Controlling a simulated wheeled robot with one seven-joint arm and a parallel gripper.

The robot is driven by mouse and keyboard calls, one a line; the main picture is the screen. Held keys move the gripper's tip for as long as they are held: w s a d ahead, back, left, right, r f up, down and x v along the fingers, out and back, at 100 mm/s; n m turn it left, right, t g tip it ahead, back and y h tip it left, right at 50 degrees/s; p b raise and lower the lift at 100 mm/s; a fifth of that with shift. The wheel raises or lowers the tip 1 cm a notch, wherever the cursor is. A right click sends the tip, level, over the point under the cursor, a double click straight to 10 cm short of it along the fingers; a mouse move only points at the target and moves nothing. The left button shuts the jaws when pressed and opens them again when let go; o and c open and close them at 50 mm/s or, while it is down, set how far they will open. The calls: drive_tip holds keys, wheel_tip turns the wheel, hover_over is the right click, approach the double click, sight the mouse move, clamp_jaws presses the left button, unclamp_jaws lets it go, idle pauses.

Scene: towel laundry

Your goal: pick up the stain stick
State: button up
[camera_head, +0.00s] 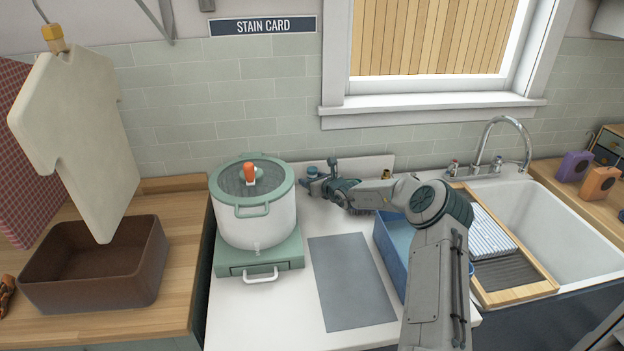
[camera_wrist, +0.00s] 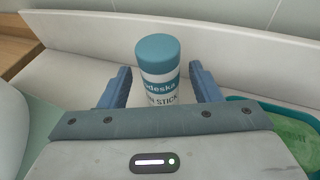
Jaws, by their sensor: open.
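The stain stick (camera_wrist: 158,72) is a white cylinder with a teal cap and a printed label. In the wrist view it stands upright between the two blue fingers of my gripper (camera_wrist: 160,86). The fingers are open, with a visible gap on each side of the stick. Its lower part is hidden behind the gripper body. In the head view my gripper (camera_head: 317,184) is at the back of the white counter, right of the large pot, and a small blue cap (camera_head: 312,171) shows beside it.
The lidded pot (camera_head: 270,215) on its green base stands left of my arm. A grey mat (camera_head: 350,280) lies in front, and a blue bin (camera_head: 392,240) is partly behind my arm. A green-filled teal container (camera_wrist: 290,125) is right of my gripper. The sink (camera_head: 570,225) is at right.

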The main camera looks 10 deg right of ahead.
drive_tip(key=shift+w+a+f, duration=0.15)
drive_tip(key=shift+w+f, duration=0.05)
drive_tip(key=shift+w, duration=0.2)
drive_tip(key=c, duration=1.1)
drive_tip(key=shift+r, duration=0.2)
